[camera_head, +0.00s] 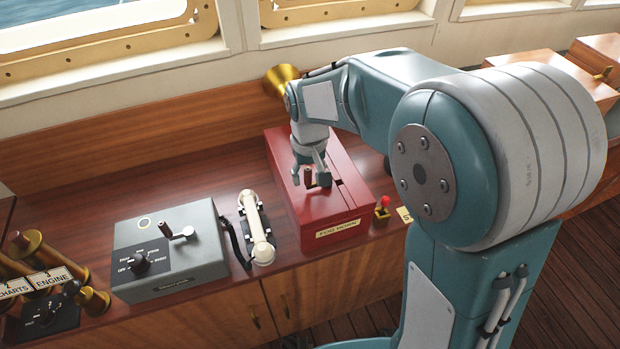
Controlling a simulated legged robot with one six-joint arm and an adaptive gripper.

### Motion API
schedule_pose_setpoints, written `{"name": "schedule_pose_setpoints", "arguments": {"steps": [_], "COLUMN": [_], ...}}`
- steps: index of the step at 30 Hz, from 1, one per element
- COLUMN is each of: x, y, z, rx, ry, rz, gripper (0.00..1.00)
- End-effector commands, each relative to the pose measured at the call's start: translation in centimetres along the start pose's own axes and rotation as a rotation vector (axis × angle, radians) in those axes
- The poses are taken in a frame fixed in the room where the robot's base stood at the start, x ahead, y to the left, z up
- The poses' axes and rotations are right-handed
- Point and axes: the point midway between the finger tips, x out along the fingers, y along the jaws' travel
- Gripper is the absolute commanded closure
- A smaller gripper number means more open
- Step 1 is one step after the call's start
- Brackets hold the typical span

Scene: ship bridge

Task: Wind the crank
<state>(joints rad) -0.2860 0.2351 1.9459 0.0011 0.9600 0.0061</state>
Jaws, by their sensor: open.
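The red box labelled FOG HORN (338,208) stands on the wooden counter, with a brass horn (280,77) behind it. My gripper (310,181) points down over the top of this box with its fingers apart. A small upright brown handle (308,174) on the box shows between the fingers; it looks like the crank's grip. I cannot tell whether the fingers touch it. The rest of the crank is hidden or too small to make out.
A grey box (190,262) with a small handle (181,233) and a black dial stands at left. A white telephone handset (256,228) lies between the boxes. A red-topped switch (383,205) is right of the red box. Brass tubes (40,250) are far left.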

Motion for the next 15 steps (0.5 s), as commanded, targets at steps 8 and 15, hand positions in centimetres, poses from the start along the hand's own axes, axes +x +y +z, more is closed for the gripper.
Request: {"name": "schedule_pose_setpoints", "arguments": {"steps": [8,15], "x": [0.07,0.11], "y": [-0.08,-0.01], "z": [-0.02,0.04], "rx": [-0.001,0.000], "ry": [-0.001,-0.003], "rz": [0.002,0.001], "gripper": [1.00,1.00]}}
